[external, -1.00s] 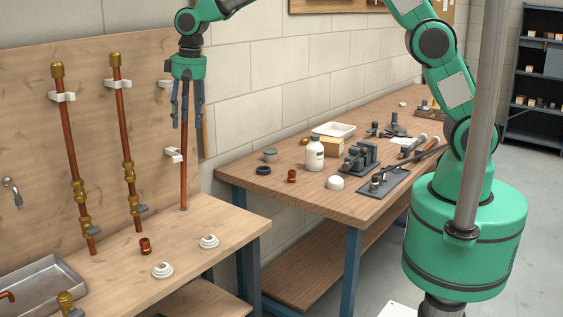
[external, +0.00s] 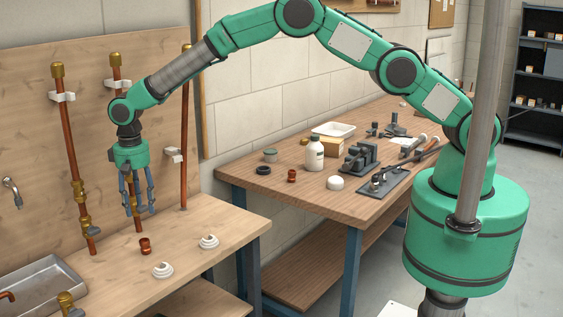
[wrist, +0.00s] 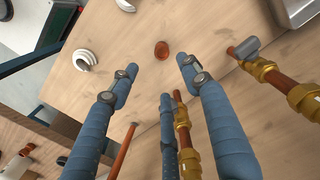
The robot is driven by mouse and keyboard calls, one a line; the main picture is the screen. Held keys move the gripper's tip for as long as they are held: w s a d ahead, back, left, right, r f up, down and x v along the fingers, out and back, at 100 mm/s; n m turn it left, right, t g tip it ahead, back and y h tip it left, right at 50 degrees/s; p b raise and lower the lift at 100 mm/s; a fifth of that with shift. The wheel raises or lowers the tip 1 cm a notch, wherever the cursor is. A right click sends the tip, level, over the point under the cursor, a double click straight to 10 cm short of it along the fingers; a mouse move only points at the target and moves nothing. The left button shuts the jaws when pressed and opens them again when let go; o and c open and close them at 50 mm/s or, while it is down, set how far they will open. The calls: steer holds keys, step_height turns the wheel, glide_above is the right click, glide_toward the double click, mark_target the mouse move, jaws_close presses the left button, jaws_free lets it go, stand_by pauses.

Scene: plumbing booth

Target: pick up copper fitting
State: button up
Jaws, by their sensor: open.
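The copper fitting (external: 145,246) stands on the left wooden bench, a short reddish-brown piece near the foot of the middle pipe. It also shows in the wrist view (wrist: 162,50), ahead of and between the fingertips. My gripper (external: 138,212) is open and empty, pointing down above the bench, a little above and behind the fitting. Its blue fingers are apart in the wrist view (wrist: 158,68), with nothing between them. A second small copper piece (external: 292,176) stands on the right-hand table.
Upright copper pipes with brass valves (external: 80,200) stand along the back board close to my gripper. Two white ringed pieces (external: 162,270) (external: 208,241) sit near the fitting. A metal sink (external: 45,275) is at the left. The bench's right part is clear.

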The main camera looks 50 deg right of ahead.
mark_target(144, 240)
steer(key=shift+f, duration=0.2)
step_height(144, 240, down, 8)
steer(key=shift+r, duration=0.15)
steer(key=shift+f, duration=0.4)
steer(key=shift+f, duration=0.1)
stand_by(0.4)
steer(key=shift+w+a+f+b, duration=0.15)
steer(key=shift+f+b, duration=0.3)
steer(key=shift+f, duration=2.05)
steer(key=c, duration=1.2)
